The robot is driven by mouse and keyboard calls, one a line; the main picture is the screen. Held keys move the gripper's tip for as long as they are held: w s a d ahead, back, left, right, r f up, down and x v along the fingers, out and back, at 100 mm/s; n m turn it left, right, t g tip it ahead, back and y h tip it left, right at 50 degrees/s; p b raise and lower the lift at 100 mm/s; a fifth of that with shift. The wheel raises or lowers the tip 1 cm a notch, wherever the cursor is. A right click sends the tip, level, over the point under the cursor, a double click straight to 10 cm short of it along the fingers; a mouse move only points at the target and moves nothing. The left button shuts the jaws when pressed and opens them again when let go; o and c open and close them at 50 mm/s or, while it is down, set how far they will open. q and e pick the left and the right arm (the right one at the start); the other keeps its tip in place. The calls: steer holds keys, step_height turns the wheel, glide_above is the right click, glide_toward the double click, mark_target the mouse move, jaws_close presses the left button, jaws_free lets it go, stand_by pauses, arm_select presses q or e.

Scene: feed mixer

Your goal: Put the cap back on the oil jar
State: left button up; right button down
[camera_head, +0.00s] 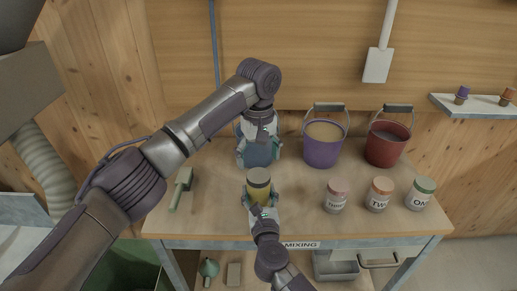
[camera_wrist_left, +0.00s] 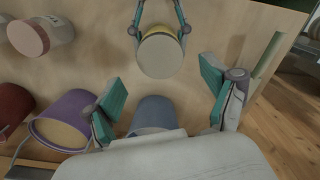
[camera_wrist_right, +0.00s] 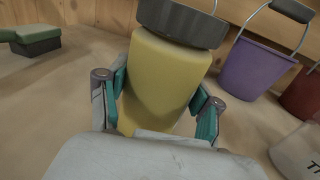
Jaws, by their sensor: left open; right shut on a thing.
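The yellow jar (camera_head: 258,194) stands upright near the table's front, with no label facing me. A dark grey cap (camera_wrist_right: 182,22) sits on top of it; whether it is tight I cannot tell. The cap's round, pale top shows in the left wrist view (camera_wrist_left: 160,55). My right gripper (camera_head: 259,201) is shut on the jar's body below the cap, one finger on each side. My left gripper (camera_head: 258,150) is open and empty behind the jar, over the blue bucket (camera_wrist_left: 152,112), which it partly hides in the head view. It is apart from the cap.
A purple bucket (camera_head: 321,150) and a red bucket (camera_head: 385,148) stand at the back. Labelled jars (camera_head: 379,195) stand at the right. A wall shelf (camera_head: 475,106) holds small bottles. The table between brush and yellow jar is clear.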

mark_target(258, 175)
arm_select(q)
steer(key=shift+f, duration=2.6)
steer(key=c, duration=1.2)
steer(key=m, duration=1.1)
steer(key=shift+m, duration=0.3)
steer(key=m, duration=0.4)
steer(key=o, duration=1.3)
